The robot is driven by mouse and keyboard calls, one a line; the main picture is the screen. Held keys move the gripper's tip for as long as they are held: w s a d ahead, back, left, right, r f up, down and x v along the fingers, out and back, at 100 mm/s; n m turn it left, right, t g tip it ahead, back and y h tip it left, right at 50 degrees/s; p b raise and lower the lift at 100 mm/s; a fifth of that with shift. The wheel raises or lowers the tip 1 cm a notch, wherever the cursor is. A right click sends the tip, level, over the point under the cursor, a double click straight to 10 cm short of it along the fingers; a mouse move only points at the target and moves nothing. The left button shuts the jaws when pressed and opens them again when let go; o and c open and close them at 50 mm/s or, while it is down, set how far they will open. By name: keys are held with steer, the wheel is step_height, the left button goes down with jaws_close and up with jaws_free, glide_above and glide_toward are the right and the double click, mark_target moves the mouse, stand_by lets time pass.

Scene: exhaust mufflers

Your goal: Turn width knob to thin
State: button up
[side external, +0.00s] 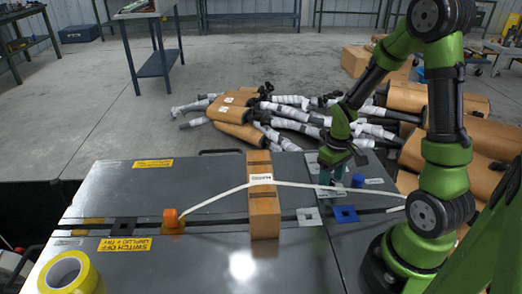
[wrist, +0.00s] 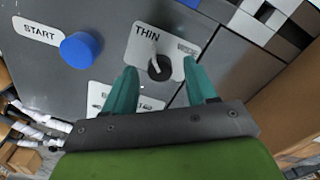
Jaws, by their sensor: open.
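The width knob (wrist: 160,68) is a dark round knob on a white label plate (wrist: 172,45) in the wrist view. The word THIN is printed at the plate's upper left, and further text at its right is too small to read surely. A light pointer on the knob points up toward THIN. My gripper (wrist: 162,80) is open, with one teal finger on each side of the knob's lower part. I cannot tell whether the fingers touch it. In the side view my gripper (side external: 335,178) is over the table's right part and hides the knob.
A blue button (wrist: 80,48) beside a START label (wrist: 37,30) is left of the knob. A cardboard box (side external: 264,215) stands on the grey table (side external: 120,200), with a white strap (side external: 225,193) running across. Yellow tape (side external: 68,275) lies at front left. Wrapped mufflers (side external: 240,120) lie behind.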

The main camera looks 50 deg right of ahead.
mark_target(331, 181)
step_height(331, 181, up, 17)
steer(key=shift+f, duration=0.2)
stand_by(0.4)
steer(key=s+a+r+t+y, duration=0.1)
steer(key=a+r+t, duration=0.2)
steer(key=a, duration=0.5)
steer(key=s+a+r+m+t+y, duration=0.1)
steer(key=a+r+t, duration=0.2)
steer(key=a, duration=0.6)
steer(key=shift+s+m+t, duration=0.3)
steer(key=shift+t, duration=0.3)
steer(key=shift+o, duration=0.2)
